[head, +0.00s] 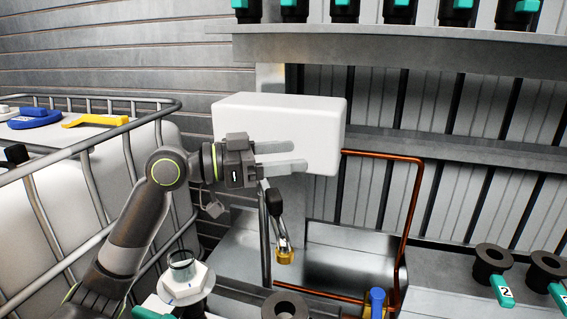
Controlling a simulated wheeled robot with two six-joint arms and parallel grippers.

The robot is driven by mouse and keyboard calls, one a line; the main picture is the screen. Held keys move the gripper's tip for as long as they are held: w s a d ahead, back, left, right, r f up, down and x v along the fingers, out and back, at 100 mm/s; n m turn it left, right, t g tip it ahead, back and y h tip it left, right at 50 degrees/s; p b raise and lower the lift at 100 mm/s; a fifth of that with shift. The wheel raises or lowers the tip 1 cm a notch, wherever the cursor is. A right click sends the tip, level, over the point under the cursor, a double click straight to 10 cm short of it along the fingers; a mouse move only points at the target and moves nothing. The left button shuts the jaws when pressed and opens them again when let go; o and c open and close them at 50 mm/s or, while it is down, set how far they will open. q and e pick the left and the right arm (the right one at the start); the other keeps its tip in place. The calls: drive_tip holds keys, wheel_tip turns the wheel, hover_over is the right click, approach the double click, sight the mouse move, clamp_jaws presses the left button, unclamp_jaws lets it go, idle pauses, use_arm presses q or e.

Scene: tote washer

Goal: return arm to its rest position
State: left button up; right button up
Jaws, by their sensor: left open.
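My left arm (130,235) comes in from the lower left and bends at the elbow joint near the cage rail. My left gripper (304,157) points right, with its two grey fingers apart and nothing seen between them. The fingers show in front of a white box (255,112); I cannot tell whether they touch it. My right gripper does not show.
A brass padlock (284,256) hangs below my left gripper. A copper-coloured pipe frame (412,205) stands right of it. A caged white tank (60,215) is at left. Valves with teal handles (502,291) stand at lower right. A grey shelf (400,45) runs along the top.

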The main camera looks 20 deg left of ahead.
use_arm(q)
drive_tip(key=shift+r+p, duration=0.45)
drive_tip(key=shift+r, duration=0.7)
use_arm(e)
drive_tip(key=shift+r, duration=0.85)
